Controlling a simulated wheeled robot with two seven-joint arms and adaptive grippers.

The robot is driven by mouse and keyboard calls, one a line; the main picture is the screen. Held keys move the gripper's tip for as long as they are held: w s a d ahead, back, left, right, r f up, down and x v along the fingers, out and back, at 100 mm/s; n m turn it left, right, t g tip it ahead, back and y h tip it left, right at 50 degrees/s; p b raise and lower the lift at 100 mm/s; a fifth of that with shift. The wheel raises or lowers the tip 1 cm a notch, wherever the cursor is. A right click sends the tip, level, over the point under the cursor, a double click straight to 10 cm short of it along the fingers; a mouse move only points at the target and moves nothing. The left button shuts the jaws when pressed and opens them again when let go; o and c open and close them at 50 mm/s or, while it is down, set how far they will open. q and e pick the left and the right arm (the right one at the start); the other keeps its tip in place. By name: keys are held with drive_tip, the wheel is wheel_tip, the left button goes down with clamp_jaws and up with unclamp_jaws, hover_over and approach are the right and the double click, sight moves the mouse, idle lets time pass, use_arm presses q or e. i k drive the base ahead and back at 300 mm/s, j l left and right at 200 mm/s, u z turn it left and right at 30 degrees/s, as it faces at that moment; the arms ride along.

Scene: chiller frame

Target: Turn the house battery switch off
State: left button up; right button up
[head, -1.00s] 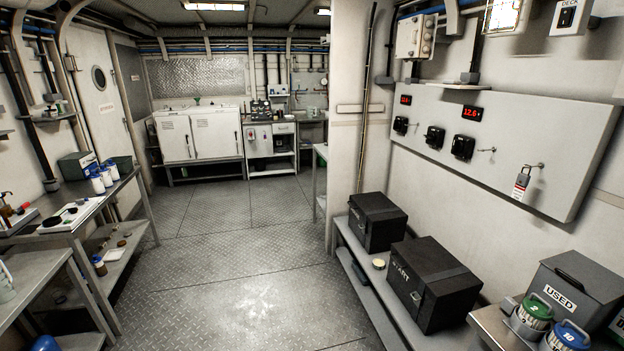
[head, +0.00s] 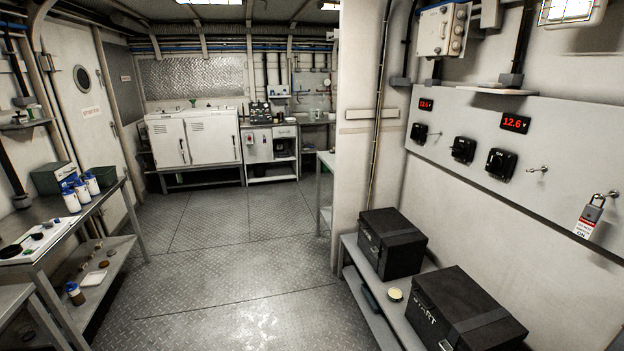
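A pale panel (head: 470,120) is on the right wall. It carries three black rotary switches: a left one (head: 419,133), a middle one (head: 463,149) and a right one (head: 501,164). Their labels are too small to read, so I cannot tell which is the house battery switch. Two red displays sit above them; the right display (head: 515,122) reads 12.6 and the left display (head: 426,105) is hard to read. A padlock with a red and white tag (head: 590,215) hangs at the panel's right end. Neither of my grippers is in view.
Two black battery boxes, one farther (head: 392,243) and one marked START (head: 466,310), stand on a low shelf below the panel. A metal workbench (head: 105,205) lines the left wall. The plate floor (head: 235,265) between is clear.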

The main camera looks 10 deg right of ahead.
sight(415, 131)
drive_tip(key=i+j+z, duration=0.25)
drive_tip(key=i, duration=0.55)
drive_tip(key=i+z, duration=0.3)
drive_tip(key=z, duration=0.15)
drive_tip(key=i+j+z, duration=0.25)
drive_tip(key=z, duration=0.15)
drive_tip(key=i+j+z, duration=0.25)
drive_tip(key=z, duration=0.2)
drive_tip(key=i+j+z, duration=0.2)
drive_tip(key=z, duration=0.25)
drive_tip(key=i+j+z, duration=0.1)
drive_tip(key=j+z, duration=0.15)
drive_tip(key=j, duration=0.2)
drive_tip(key=i+j+z, duration=0.1)
drive_tip(key=j+z, duration=0.2)
drive_tip(key=j, duration=0.15)
